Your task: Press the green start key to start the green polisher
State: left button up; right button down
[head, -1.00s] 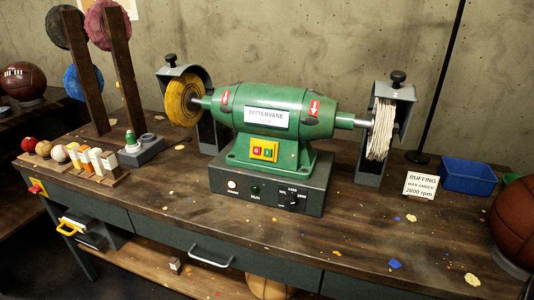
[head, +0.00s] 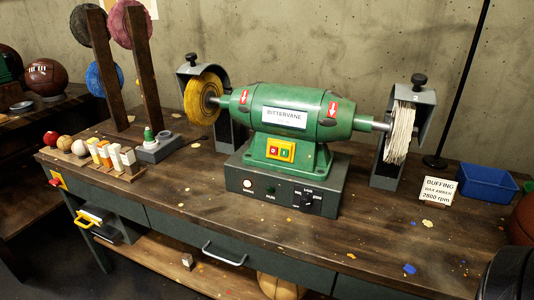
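The green polisher (head: 300,110) stands on a dark grey control box (head: 232,180) on the wooden bench. Its yellow switch plate (head: 281,158) faces me and carries a red key (head: 273,150) on the left and a green key (head: 287,151) on the right. A yellow buffing wheel (head: 203,98) is on the left end and a white cloth wheel (head: 400,133) on the right end. Whether the wheels are turning cannot be told. Neither of my grippers is in view.
The bench front before the polisher is mostly clear, with small scraps. Compound bars (head: 115,158) and small balls stand at the left. A sign (head: 438,190) and a blue bin (head: 487,184) are at the right. A dark rounded shape fills the lower right corner.

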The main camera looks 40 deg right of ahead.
aim_at(285, 152)
jog(key=i, duration=0.3)
jog(key=z, duration=0.8)
